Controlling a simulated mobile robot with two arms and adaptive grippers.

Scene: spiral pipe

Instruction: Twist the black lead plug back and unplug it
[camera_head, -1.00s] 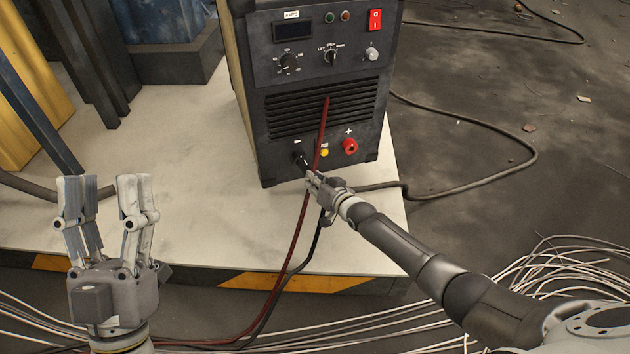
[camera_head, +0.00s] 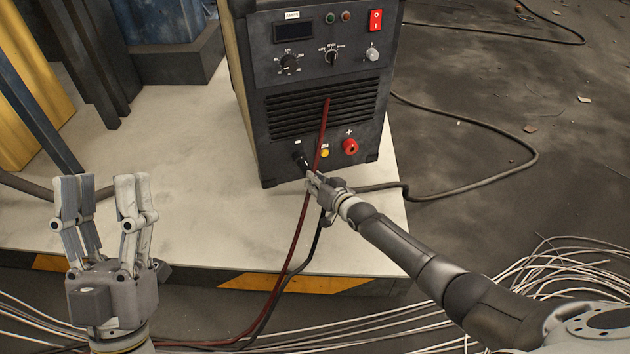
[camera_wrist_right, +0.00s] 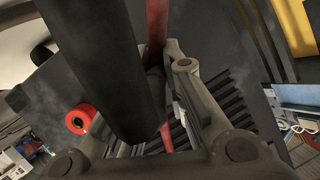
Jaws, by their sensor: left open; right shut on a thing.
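The black lead plug (camera_head: 301,161) is at the black minus socket, low on the left of the welding machine's front (camera_head: 310,70). My right gripper (camera_head: 312,178) is shut on the plug in front of that socket. Whether the plug is still seated in the socket cannot be told. My left gripper (camera_head: 104,200) is open and empty, fingers up, over the platform's left front.
A red lead (camera_head: 321,135) hangs across the machine's front, close to my right gripper. The red plus socket (camera_head: 350,147) is to the right, empty. The machine stands on a pale platform (camera_head: 190,190) with a striped front edge. White cables (camera_head: 570,265) lie at right.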

